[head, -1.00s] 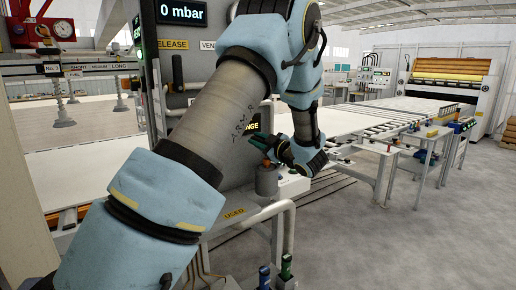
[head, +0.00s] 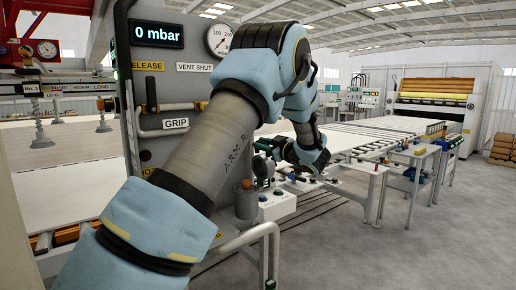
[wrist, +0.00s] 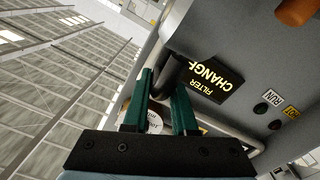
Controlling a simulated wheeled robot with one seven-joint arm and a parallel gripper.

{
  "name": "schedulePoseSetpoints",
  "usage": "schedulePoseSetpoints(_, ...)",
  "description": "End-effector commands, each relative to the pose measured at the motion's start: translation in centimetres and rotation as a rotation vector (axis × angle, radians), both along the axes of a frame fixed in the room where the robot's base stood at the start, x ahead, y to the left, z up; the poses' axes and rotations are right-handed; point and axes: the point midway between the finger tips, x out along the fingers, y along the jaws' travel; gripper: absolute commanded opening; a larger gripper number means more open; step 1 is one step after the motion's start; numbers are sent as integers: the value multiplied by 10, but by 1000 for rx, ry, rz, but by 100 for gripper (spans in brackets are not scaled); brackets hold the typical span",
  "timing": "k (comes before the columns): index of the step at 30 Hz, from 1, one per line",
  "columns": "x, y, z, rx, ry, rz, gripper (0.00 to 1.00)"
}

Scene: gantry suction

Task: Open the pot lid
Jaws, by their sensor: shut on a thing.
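My gripper (wrist: 165,85) has green fingers on either side of a black bent handle (wrist: 178,76) in the wrist view, and it is shut on it. The handle stands against a grey panel beside a black FILTER CHANGE sign (wrist: 212,83). In the head view my gripper (head: 262,146) is small and beyond my forearm, and its grip is hard to make out. A grey pot (head: 246,203) with an orange knob on top stands below and left of it. I cannot tell whether the handle belongs to the pot's lid.
The grey control cabinet (head: 133,95) reads 0 mbar and stands close on the left. A button box (head: 277,206) and a bent pipe rail (head: 245,240) are low in front. A conveyor (head: 350,136) runs back right. The floor at right is clear.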

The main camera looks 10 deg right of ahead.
Motion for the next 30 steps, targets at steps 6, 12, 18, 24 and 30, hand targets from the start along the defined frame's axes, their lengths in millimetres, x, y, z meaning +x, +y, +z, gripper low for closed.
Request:
schedulePoseSetpoints(6,2,-5,-4,-1,5,-2,0)
schedulePoseSetpoints(12,2,-6,-5,0,6,-3,0)
schedulePoseSetpoints(18,2,-6,-5,-1,7,-2,0)
schedulePoseSetpoints(24,2,-6,-6,0,8,-1,36)
schedulePoseSetpoints(30,2,-5,-4,0,5,-1,52)
